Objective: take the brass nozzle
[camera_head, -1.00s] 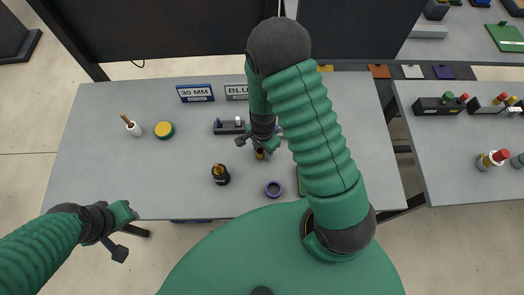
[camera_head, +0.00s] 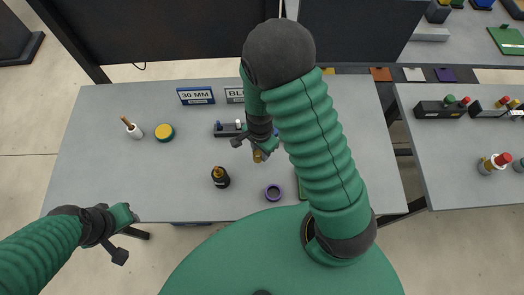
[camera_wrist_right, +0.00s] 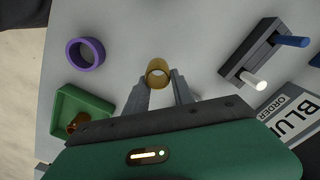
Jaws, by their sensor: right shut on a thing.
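The brass nozzle (camera_wrist_right: 158,72) is a short hollow brass cylinder, its open end showing in the right wrist view. It sits between the two fingertips of my right gripper (camera_wrist_right: 161,90), which is shut on it. In the head view the brass nozzle (camera_head: 257,156) shows just below my right gripper (camera_head: 259,148), over the middle of the grey table (camera_head: 340,130). Whether it clears the table top is hard to tell. My left gripper (camera_head: 119,236) is off the table's front left corner, away from the nozzle; its jaw gap is unclear.
A purple ring (camera_head: 273,192) and a green tray (camera_wrist_right: 62,105) with a brass-coloured piece lie near. A black bottle-like item (camera_head: 220,177) with a brass top stands left. A dark block with pegs (camera_head: 229,129) and signs (camera_head: 195,95) are behind. The table's left front is clear.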

